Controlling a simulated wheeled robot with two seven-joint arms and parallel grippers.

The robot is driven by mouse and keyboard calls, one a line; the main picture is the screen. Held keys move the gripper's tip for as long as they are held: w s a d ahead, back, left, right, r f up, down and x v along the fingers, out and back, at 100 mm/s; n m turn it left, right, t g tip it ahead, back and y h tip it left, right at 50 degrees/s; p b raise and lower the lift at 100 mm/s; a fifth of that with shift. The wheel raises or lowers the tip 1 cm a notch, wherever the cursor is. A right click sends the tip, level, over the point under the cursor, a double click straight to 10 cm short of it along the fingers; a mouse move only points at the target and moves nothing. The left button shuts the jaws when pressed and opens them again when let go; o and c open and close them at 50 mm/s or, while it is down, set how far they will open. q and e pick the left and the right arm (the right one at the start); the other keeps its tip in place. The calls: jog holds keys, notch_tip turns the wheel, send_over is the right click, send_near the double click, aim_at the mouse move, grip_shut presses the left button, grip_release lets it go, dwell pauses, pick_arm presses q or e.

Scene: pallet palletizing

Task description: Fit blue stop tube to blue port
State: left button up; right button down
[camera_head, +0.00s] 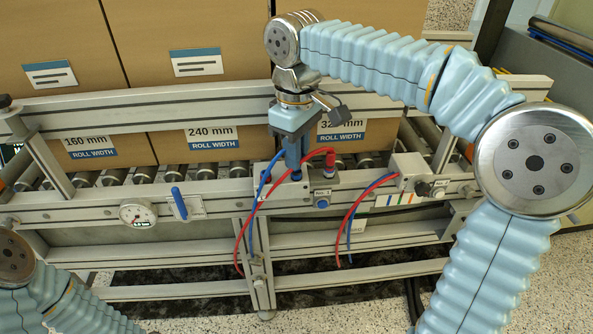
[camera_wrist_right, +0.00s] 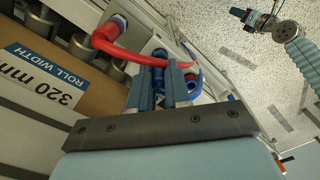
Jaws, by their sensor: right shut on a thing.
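My right gripper (camera_head: 293,168) is shut on the blue stop tube's end, just above the grey port block on the conveyor's front rail. In the right wrist view a blue fitting (camera_wrist_right: 158,78) sits between the fingers. The blue tube (camera_head: 254,200) loops down to the left from the fingers. The blue port is not clearly visible; the fingers hide that spot, so I cannot tell whether the end touches it. The red tube (camera_head: 245,222) runs to a red fitting (camera_head: 331,161) just right of the gripper. My left gripper is out of view.
Cardboard boxes (camera_head: 197,147) stand on the rollers behind the rail. A gauge (camera_head: 138,212) and a blue-handled lever (camera_head: 179,203) sit on the rail to the left. Another red and blue tube pair (camera_head: 361,205) hangs to the right from a grey box (camera_head: 409,166).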

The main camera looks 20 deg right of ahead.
jog(key=shift+f, duration=0.45)
dwell(0.6)
jog(key=c, duration=1)
grip_release()
